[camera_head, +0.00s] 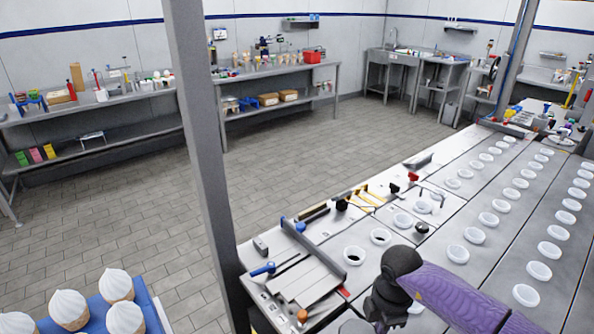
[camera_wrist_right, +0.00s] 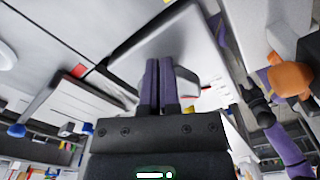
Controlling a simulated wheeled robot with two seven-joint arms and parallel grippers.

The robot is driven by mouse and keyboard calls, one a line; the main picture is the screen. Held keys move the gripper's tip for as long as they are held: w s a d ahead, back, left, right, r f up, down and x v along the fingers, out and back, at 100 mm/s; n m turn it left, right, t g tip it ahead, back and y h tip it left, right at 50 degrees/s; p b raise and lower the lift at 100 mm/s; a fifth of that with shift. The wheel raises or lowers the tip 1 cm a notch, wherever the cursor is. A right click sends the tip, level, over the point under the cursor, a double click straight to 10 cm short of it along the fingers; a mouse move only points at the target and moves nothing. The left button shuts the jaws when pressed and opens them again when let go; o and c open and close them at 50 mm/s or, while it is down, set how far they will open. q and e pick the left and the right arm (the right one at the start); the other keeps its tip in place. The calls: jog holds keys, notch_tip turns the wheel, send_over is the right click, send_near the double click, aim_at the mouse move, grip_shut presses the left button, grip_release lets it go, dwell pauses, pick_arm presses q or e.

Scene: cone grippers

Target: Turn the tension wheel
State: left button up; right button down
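No part is clearly recognisable as the tension wheel. A dark upright wheel (camera_head: 494,68) stands far off at the back right; I cannot tell if it is the one. A small orange knob (camera_head: 302,315) sits at the front of the machine table. A larger orange rounded part (camera_wrist_right: 290,78) shows at the right of the right wrist view. My right gripper (camera_wrist_right: 161,62) has its two purple fingers close together, with nothing visible between them. A pale rounded part (camera_wrist_right: 187,83) lies behind the fingers; contact cannot be told. My left gripper is not in view.
The metal machine table (camera_head: 500,262) carries rows of white cups (camera_head: 473,235). A blue-handled lever (camera_head: 263,269) and a metal tray (camera_head: 305,280) are at its near left. A grey post (camera_head: 200,130) rises on the left. White-topped cones (camera_head: 68,309) stand at bottom left. The floor behind is clear.

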jog(key=shift+w+a+b, duration=0.25)
jog(key=shift+w+b, duration=0.05)
jog(key=shift+w, duration=0.4)
jog(key=shift+a, duration=0.1)
